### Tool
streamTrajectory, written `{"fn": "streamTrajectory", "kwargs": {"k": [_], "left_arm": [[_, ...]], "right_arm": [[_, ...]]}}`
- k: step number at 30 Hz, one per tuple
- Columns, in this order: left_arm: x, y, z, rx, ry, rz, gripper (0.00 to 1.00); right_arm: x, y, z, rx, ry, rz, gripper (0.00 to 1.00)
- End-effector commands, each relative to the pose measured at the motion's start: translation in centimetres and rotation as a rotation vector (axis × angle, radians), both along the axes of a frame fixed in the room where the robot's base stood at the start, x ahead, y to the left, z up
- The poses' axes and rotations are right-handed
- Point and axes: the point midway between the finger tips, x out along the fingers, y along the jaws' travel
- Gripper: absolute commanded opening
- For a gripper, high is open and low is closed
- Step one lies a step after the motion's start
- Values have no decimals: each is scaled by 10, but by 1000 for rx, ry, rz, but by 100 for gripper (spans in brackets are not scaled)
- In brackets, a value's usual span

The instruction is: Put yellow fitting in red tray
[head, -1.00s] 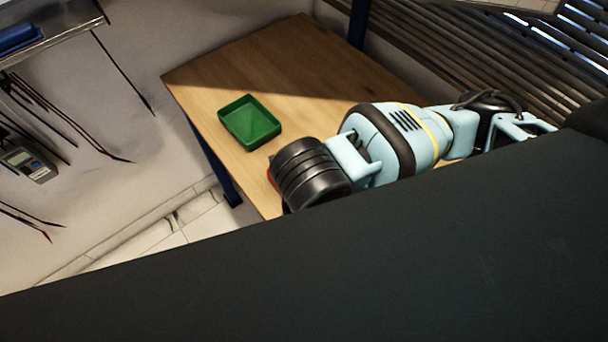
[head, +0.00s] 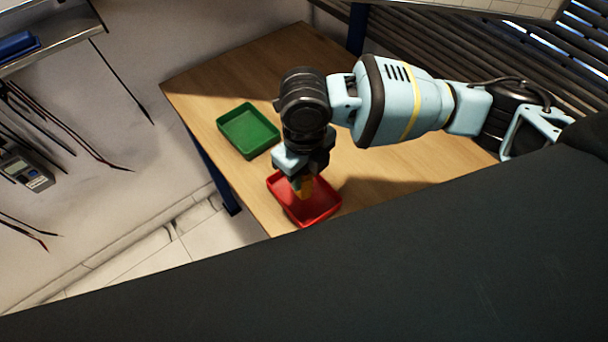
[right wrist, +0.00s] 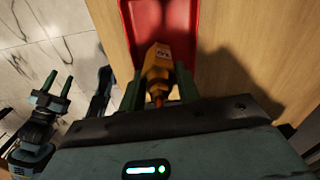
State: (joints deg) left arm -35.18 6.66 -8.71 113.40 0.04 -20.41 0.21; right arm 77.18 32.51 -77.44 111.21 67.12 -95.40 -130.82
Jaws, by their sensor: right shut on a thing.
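The yellow fitting (head: 306,187) is held in my right gripper (head: 301,181), over the red tray (head: 322,210). In the right wrist view, the fitting (right wrist: 157,62) sits between the two green fingertips of my right gripper (right wrist: 157,90), with the red tray (right wrist: 188,20) beyond it. I cannot tell whether the fitting touches the tray's floor. The gripper hides part of the tray in the head view. My left gripper (right wrist: 58,84) shows only at the left of the right wrist view, its two fingers apart and empty, away from the tray.
A green tray (head: 249,131) stands on the wooden table (head: 260,66), behind and left of the red tray. It looks empty. The table is clear to the right of the red tray. A meter (head: 26,171) and cables hang at the left wall.

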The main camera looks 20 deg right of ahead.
Motion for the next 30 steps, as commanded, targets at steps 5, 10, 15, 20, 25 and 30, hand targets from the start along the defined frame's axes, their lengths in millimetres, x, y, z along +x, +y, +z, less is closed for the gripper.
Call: {"fn": "streamTrajectory", "kwargs": {"k": [5, 10, 15, 20, 25, 30], "left_arm": [[1, 0, 1, 0, -2, 0, 43], [1, 0, 0, 0, -1, 0, 43], [2, 0, 2, -1, -5, 0, 43], [2, 0, 2, -1, -6, 0, 43], [2, 0, 2, -1, -6, 0, 43], [2, 0, 1, -1, -3, 0, 43]], "right_arm": [[3, 0, 1, 2, -2, 1, 1], [13, -3, -1, 2, -2, -2, 1], [11, -3, -27, 0, -1, 1, 1], [11, -3, -35, 2, -4, 1, 1], [11, -3, -35, 2, -4, 1, 1], [10, -3, -39, 1, -2, 1, 34]]}}
